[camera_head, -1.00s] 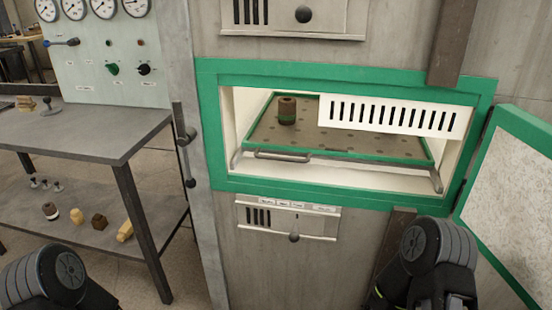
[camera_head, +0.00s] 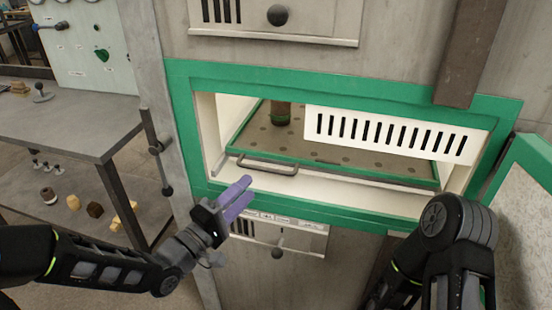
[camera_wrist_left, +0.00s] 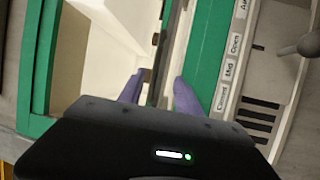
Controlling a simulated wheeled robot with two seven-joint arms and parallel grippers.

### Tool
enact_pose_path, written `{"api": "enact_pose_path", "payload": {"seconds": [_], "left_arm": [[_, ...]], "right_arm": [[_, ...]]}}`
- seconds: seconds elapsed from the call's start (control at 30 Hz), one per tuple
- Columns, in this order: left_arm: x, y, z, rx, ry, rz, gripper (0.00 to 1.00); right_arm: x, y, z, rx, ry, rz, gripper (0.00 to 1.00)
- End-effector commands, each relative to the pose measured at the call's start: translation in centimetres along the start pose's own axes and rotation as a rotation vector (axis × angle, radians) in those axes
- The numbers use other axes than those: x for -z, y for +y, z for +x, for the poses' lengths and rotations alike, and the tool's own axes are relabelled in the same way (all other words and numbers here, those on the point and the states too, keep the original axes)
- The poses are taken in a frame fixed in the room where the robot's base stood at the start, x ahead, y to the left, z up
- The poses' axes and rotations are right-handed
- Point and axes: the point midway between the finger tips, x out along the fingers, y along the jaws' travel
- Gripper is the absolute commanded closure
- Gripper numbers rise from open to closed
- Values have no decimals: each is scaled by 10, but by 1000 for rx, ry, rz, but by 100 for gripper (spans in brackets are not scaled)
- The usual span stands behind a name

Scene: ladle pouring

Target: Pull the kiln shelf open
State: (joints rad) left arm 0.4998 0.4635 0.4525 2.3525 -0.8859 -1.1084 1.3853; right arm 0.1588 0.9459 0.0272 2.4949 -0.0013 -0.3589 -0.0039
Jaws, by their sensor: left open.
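The kiln shelf (camera_head: 375,160) is a perforated brown plate with a green rim, inside the green-framed kiln opening. Its grey bar handle (camera_head: 267,166) is at the front left of the shelf. My left gripper (camera_head: 240,196), with purple fingers, is open below and left of the handle, in front of the opening's lower edge. In the left wrist view the fingers (camera_wrist_left: 158,92) are apart near the green frame; I cannot tell whether they touch anything. My right gripper is out of view.
The white slotted panel (camera_head: 390,135) hangs across the opening's upper right. The open kiln door (camera_head: 525,190) stands at the right. A grey workbench (camera_head: 65,125) stands at the left.

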Motion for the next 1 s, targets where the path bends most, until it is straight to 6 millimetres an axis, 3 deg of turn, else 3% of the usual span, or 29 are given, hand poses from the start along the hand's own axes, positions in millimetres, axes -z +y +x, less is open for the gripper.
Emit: {"api": "enact_pose_path", "payload": {"seconds": [0.07,0.47,0.8,1.0], "left_arm": [[-1,9,3,-25,-6,3,68],[-1,7,12,-20,-6,3,68],[-2,7,62,-18,-5,1,68],[-1,7,80,-17,-4,2,68]], "right_arm": [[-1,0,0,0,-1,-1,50],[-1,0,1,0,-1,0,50],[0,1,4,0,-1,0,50],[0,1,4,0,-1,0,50]]}}
